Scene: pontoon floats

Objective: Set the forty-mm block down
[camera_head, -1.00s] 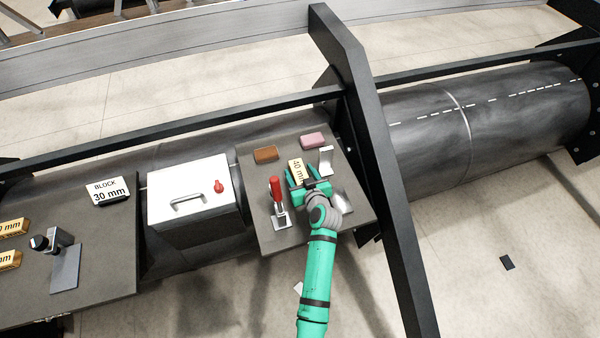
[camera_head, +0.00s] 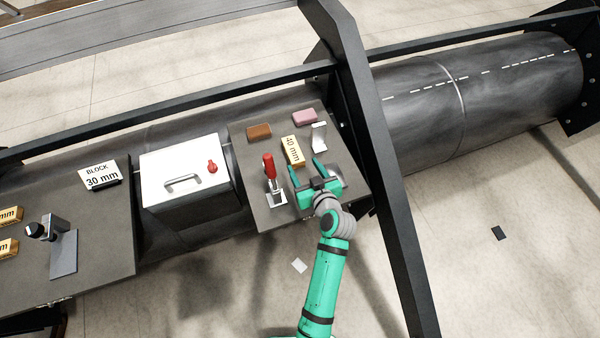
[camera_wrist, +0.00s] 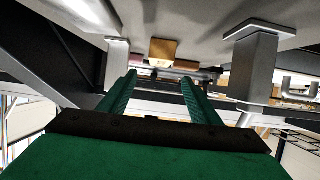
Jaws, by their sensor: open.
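The forty-mm block (camera_head: 292,151) is gold with a "40 mm" label. It rests on the grey board (camera_head: 255,215) between the red-handled clamp and the bent metal bracket. My gripper (camera_head: 305,166) is open and empty, at the block's near side, with its fingertips pointing at it. In the wrist view, which looks upside down, a gold block (camera_wrist: 162,50) shows beyond and between the open fingers (camera_wrist: 160,77), clear of them. Its label is not readable there.
The red-handled clamp (camera_head: 269,170) stands left of my gripper, the metal bracket (camera_head: 319,138) at right. Brown (camera_head: 259,131) and pink (camera_head: 305,117) blocks lie behind. A white-lidded box (camera_head: 185,165) stands left. A dark beam (camera_head: 375,150) slants past the board's right side.

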